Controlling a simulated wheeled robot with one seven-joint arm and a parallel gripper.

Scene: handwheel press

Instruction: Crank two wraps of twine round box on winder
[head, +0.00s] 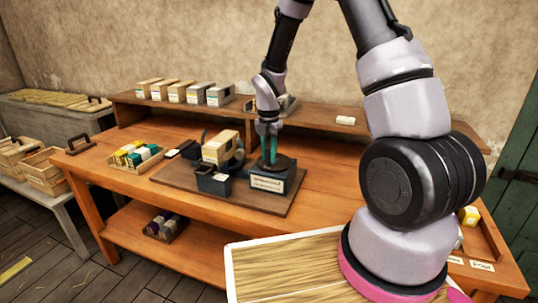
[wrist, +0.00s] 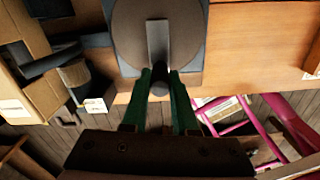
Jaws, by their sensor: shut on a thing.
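The winder stands on a dark board (head: 175,176) on the wooden bench. A tan box (head: 219,148) sits on its left part, and it shows at the left of the wrist view (wrist: 45,92). In the wrist view a grey disc (wrist: 186,25) carries a pale crank arm (wrist: 158,38) with a dark handle (wrist: 159,88) at its near end. My gripper (head: 267,157) points down over the right part of the winder. Its green fingers (wrist: 159,80) are shut on the handle, one on each side. I cannot make out any twine on the box.
A tray of coloured small boxes (head: 118,164) lies left of the board. Several cartons (head: 177,92) stand on the raised back shelf (head: 125,98). A labelled block (head: 268,183) sits at the board's right front.

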